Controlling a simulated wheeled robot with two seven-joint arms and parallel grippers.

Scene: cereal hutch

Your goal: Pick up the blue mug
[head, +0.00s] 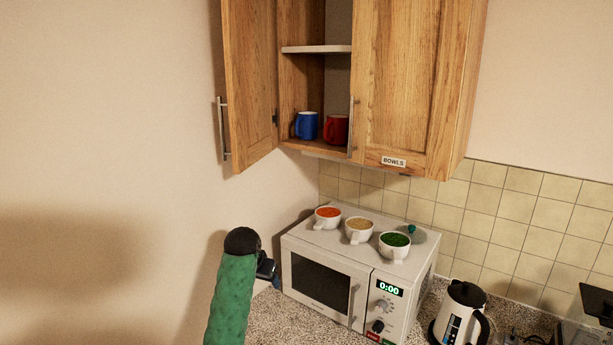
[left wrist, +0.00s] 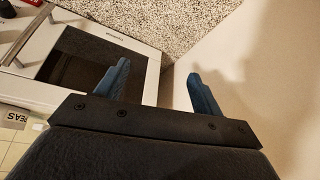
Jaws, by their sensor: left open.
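The blue mug (head: 306,126) stands upright on the bottom shelf inside the wooden wall cabinet in the head view, with its handle toward the left. A red mug (head: 336,130) stands close on its right. My left gripper (head: 272,272) is low, in front of the microwave's left side, well below and to the left of the blue mug. In the left wrist view its two blue fingers (left wrist: 157,90) are spread apart with nothing between them. The mug does not show in the wrist view. My right gripper is not in view.
The left cabinet door (head: 250,85) is swung open; the right door (head: 408,80) is shut. Below, the microwave (head: 320,283) carries orange, tan and green-filled cups (head: 394,246). A kettle (head: 462,312) stands on the counter at right. The wall is close on the left.

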